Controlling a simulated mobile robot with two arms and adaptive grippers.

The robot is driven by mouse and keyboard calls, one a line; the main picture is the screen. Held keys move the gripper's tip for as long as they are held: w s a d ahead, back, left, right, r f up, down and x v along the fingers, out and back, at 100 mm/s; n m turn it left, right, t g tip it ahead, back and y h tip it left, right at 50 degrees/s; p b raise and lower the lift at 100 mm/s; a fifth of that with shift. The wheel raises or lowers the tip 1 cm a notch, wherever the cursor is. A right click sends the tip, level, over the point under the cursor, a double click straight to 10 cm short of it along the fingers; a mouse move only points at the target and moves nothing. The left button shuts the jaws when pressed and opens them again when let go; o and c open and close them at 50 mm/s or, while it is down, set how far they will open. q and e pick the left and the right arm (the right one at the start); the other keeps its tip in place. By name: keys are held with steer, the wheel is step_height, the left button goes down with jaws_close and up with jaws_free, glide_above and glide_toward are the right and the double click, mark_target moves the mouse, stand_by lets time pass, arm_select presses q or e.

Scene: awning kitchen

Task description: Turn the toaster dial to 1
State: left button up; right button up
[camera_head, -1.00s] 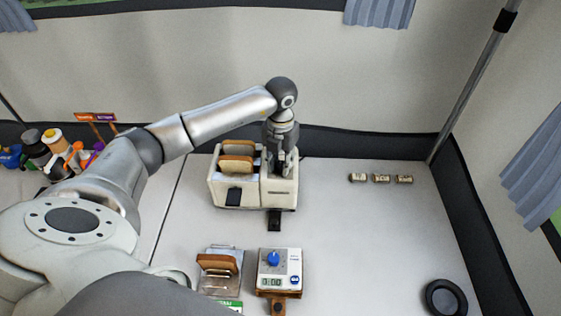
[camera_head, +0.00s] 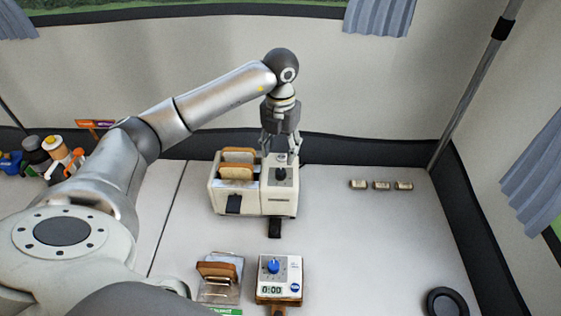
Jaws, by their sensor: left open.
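The cream toaster (camera_head: 279,205) stands on the white table, with two bread slices (camera_head: 237,163) upright in its left part. A dark dial (camera_head: 281,174) shows on the top of its right part; its setting is too small to read. A dark lever (camera_head: 233,205) is on the front left and another (camera_head: 274,228) sticks out low at the front. My left gripper (camera_head: 280,150) points down just above and behind the dial, open, with nothing visible between its fingers. My right gripper is not in view.
A white timer with a blue knob (camera_head: 272,266) and a metal rack holding bread (camera_head: 218,270) stand in front of the toaster. Three small labelled blocks (camera_head: 382,185) lie at right. A black round thing (camera_head: 445,300) lies front right. Several bottles (camera_head: 38,155) stand at left.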

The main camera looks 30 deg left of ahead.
arm_select(q)
steer(key=shift+r, duration=2)
